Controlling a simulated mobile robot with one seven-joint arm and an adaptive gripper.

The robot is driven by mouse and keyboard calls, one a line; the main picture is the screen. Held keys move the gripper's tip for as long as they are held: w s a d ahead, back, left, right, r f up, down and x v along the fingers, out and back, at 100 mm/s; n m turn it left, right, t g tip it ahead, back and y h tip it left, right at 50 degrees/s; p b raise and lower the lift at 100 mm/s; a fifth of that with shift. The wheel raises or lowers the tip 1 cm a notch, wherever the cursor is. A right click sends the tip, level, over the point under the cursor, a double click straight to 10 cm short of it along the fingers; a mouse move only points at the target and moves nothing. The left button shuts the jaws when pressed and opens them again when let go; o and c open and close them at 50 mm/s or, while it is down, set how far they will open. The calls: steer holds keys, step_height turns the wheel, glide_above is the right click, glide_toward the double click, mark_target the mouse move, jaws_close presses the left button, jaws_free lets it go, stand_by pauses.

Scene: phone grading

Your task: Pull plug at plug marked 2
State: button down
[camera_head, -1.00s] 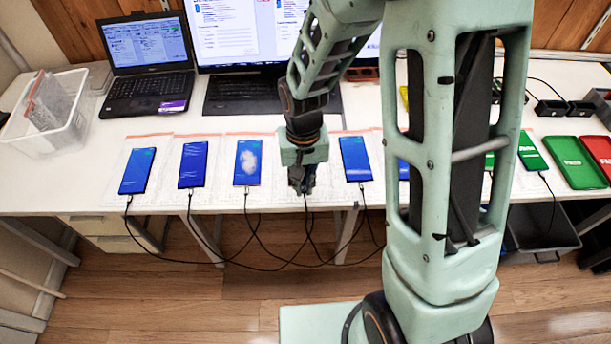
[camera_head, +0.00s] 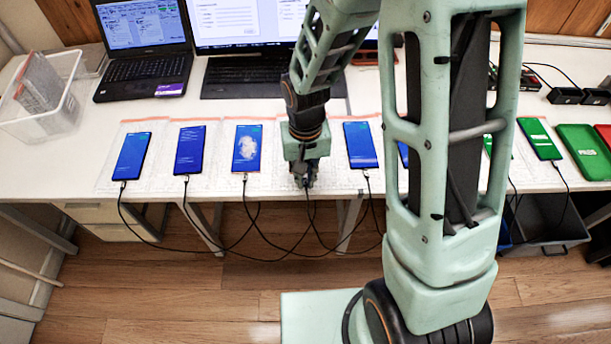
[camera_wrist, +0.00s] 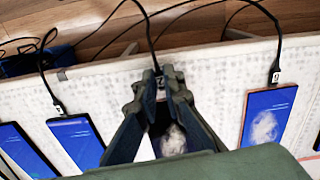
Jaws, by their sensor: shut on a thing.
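My gripper (camera_head: 304,182) is low over the front of the table, between two blue-screened phones. In the wrist view my gripper (camera_wrist: 158,88) is shut on a dark plug (camera_wrist: 159,79) with a small white label; its digit looks like a 2 but is tiny. A black cable runs from the plug over the table's front edge. A phone (camera_wrist: 173,140) with a whitish patch on its screen shows between the fingers, mostly hidden. Whether the plug still sits in that phone is hidden.
Neighbouring phones stand close by: one with a white patch (camera_wrist: 264,125) and one with a plain blue screen (camera_wrist: 77,140), both with plugs in. Cables hang below the table edge. A laptop (camera_head: 143,70) and a clear bin (camera_head: 45,110) are behind left.

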steer(key=shift+f, duration=0.1)
steer(key=c, duration=2)
jaws_free()
steer(key=shift+o, duration=0.2)
steer(key=shift+r+p, duration=2.3)
steer(key=shift+r, duration=0.8)
